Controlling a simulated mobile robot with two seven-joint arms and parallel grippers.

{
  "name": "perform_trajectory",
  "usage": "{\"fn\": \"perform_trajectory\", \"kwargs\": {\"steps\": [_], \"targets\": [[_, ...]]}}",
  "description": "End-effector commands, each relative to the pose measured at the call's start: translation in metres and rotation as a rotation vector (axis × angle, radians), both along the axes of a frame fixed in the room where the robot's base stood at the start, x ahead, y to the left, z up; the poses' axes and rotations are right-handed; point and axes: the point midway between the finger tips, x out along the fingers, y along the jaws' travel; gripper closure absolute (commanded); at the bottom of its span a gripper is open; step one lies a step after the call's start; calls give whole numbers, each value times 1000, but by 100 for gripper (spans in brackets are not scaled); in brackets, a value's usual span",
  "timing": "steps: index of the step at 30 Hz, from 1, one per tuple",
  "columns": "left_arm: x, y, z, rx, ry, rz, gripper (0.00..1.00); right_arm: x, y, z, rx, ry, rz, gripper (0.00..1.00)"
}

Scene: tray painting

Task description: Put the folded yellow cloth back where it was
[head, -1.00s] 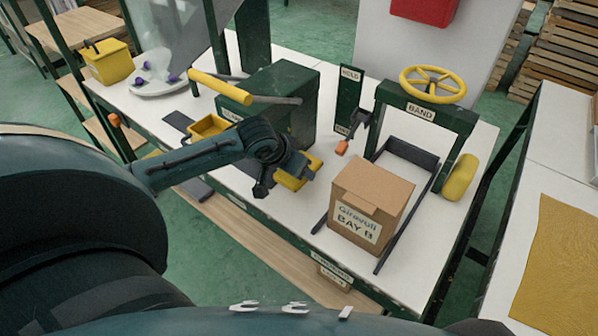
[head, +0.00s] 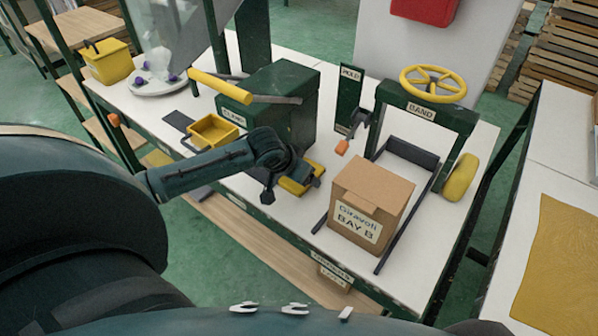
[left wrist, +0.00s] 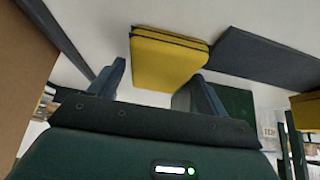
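The folded yellow cloth (left wrist: 165,62) lies on the white bench top in the left wrist view, a flat block with a dark line between its layers. In the head view the cloth (head: 294,187) shows partly, in front of the green clamp machine, with my left gripper (head: 300,178) over it and hiding part of it. In the left wrist view the two fingers of my left gripper (left wrist: 152,88) are spread apart, with the cloth's near end at the gap between them. A grip on the cloth does not show. My right gripper is not in view.
A cardboard box (head: 371,204) stands right of the left gripper, between dark rails. The green clamp machine (head: 285,103) stands behind it. A yellow tray (head: 213,131) is to the left. A yellow sheet (head: 556,262) covers part of the right table.

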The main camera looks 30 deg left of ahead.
Motion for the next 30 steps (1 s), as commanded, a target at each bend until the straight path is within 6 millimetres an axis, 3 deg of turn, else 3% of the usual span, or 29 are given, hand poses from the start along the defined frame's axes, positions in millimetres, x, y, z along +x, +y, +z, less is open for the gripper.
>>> {"fn": "perform_trajectory", "kwargs": {"steps": [11,17,18,20,30], "targets": [[0,0,3,0,-2,0,15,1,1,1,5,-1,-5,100],[-14,2,26,2,-1,-3,15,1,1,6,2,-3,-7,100],[-19,2,33,2,-2,-3,15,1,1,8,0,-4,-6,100],[-34,3,26,3,6,-3,15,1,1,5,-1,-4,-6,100],[-101,9,26,4,5,-1,15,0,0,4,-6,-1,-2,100]]}}
